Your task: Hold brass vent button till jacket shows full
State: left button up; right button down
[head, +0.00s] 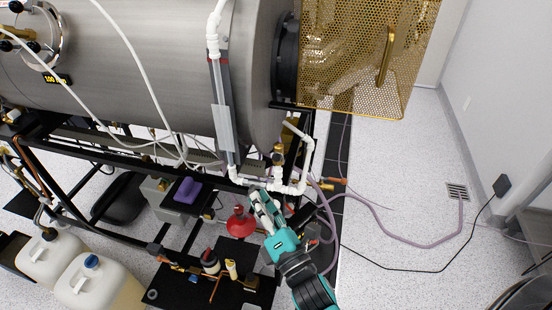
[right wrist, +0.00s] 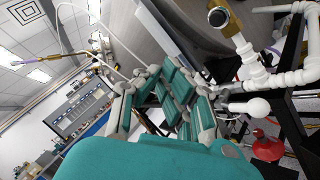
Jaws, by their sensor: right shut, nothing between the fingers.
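My right gripper (head: 258,196) is shut and empty, just below the white pipework under the round end of the steel chamber. Its teal fingers also show in the right wrist view (right wrist: 165,80). A small brass fitting (head: 279,151), which looks like the vent button, sits on the pipework above and right of the fingertips. In the right wrist view a round-faced button with a brass collar (right wrist: 219,18) tops the white pipe, apart from the fingers. A pale upright sight tube (head: 222,115) runs along the chamber; its level is unclear. My left gripper is out of view.
The steel chamber (head: 150,50) lies above a black frame. A perforated gold door (head: 360,55) stands open at right. A red funnel-shaped object (head: 240,222) is beside my right gripper. Purple hose (head: 400,236) and black cable cross the otherwise clear floor at right.

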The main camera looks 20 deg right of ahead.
aim_at(276, 158)
jog(key=w+d, duration=0.5)
jog(key=w, duration=0.2)
dwell(0.3)
jog(key=shift+w, duration=0.2)
dwell(1.1)
jog(key=shift+w+d, duration=0.15)
jog(key=shift+w, duration=0.1)
jog(key=shift+w+d, duration=0.25)
jog(key=shift+w, duration=0.1)
dwell(0.8)
dwell(3.4)
jog(key=shift+s+a, duration=0.5)
jog(key=shift+s, duration=0.25)
